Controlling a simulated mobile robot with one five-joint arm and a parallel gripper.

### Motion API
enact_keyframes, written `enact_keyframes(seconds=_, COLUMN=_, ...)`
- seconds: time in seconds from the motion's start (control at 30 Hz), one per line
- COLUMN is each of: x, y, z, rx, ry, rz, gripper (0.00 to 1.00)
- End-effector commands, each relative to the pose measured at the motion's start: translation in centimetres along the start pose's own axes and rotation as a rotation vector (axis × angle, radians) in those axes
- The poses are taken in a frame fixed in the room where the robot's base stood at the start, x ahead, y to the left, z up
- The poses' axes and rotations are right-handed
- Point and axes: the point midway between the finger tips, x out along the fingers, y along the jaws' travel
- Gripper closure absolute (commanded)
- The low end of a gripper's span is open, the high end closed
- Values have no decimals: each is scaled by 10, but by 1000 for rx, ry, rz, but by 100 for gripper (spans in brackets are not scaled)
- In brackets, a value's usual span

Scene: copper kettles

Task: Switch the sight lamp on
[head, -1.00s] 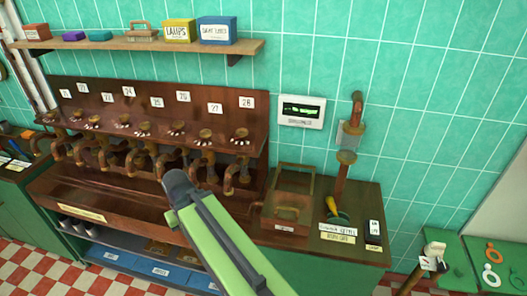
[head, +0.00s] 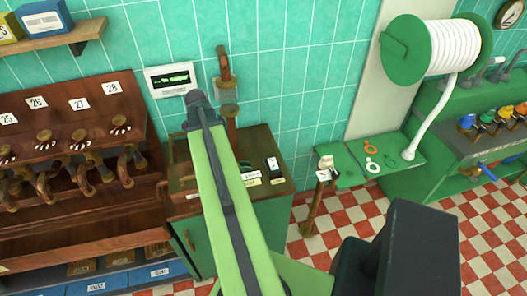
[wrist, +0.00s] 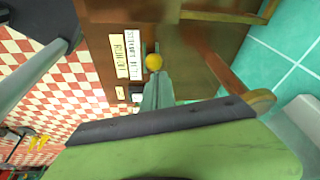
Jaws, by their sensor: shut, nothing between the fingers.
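A small black and white switch block (head: 272,165) stands upright near the right side of the wooden cabinet top (head: 275,140), with a small label (head: 278,181) in front. It appears partly in the wrist view (wrist: 137,93), just left of my gripper (wrist: 159,76). I cannot read the small label. My gripper is shut and empty above the cabinet top, its tip close to a yellow knob (wrist: 154,62); I cannot tell whether they touch. A copper pipe with a sight box (head: 229,89) rises behind.
A wall display (head: 172,79) hangs left of the pipe. A wooden rack with several copper taps (head: 80,140) is at left. A green bench (head: 350,165) with rings and a white hose reel (head: 455,50) are at right. Checkered floor (head: 480,225) is open at lower right.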

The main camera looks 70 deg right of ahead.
Motion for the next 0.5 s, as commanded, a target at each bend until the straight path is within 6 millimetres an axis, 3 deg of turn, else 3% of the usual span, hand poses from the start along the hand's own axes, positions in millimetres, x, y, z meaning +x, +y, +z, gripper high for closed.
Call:
enact_keyframes(seconds=0.03, x=2, y=14, z=-45, rx=72, ry=6, rz=23, gripper=100)
enact_keyframes(seconds=0.1, x=9, y=35, z=-89, rx=148, ry=10, rz=46, gripper=100)
enact_keyframes(seconds=0.2, x=16, y=58, z=-129, rx=222, ry=13, rz=68, gripper=100)
enact_keyframes(seconds=0.3, x=20, y=70, z=-146, rx=254, ry=14, rz=77, gripper=100)
enact_keyframes(seconds=0.5, x=24, y=72, z=-148, rx=259, ry=14, rz=79, gripper=100)
